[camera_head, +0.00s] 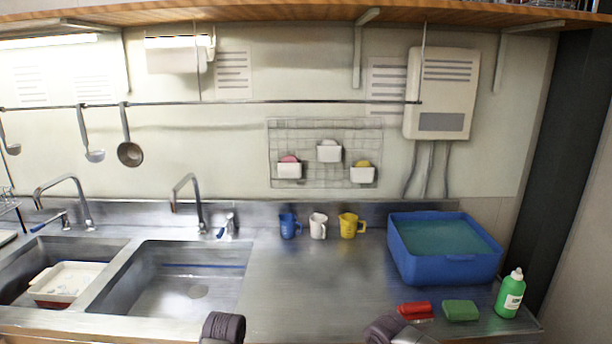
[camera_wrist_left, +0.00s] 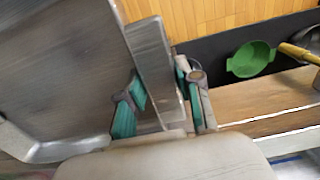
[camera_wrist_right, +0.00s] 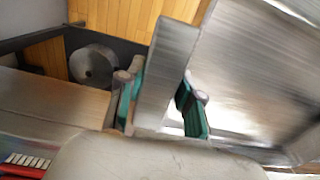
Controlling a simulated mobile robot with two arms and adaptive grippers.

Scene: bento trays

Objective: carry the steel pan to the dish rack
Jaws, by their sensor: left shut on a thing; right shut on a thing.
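The steel pan (camera_wrist_left: 60,75) is a large grey metal vessel that fills the left of the left wrist view. It also fills the right of the right wrist view (camera_wrist_right: 262,75). My left gripper (camera_wrist_left: 160,92) is shut on a flat metal handle or edge of the pan, between its teal pads. My right gripper (camera_wrist_right: 160,98) is shut on a similar flat part at the pan's other side. The pan and both gripper tips are out of the head view. A thin wire rack (camera_head: 10,203), maybe the dish rack, is cut off at the head view's left edge.
Two sinks (camera_head: 195,285) lie at the left, the far-left one holding a white dish (camera_head: 65,280). The counter (camera_head: 320,285) is clear in the middle. Mugs (camera_head: 318,226), a blue water tub (camera_head: 445,265), a red brush (camera_head: 415,310) and a green bottle (camera_head: 510,295) stand on it.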

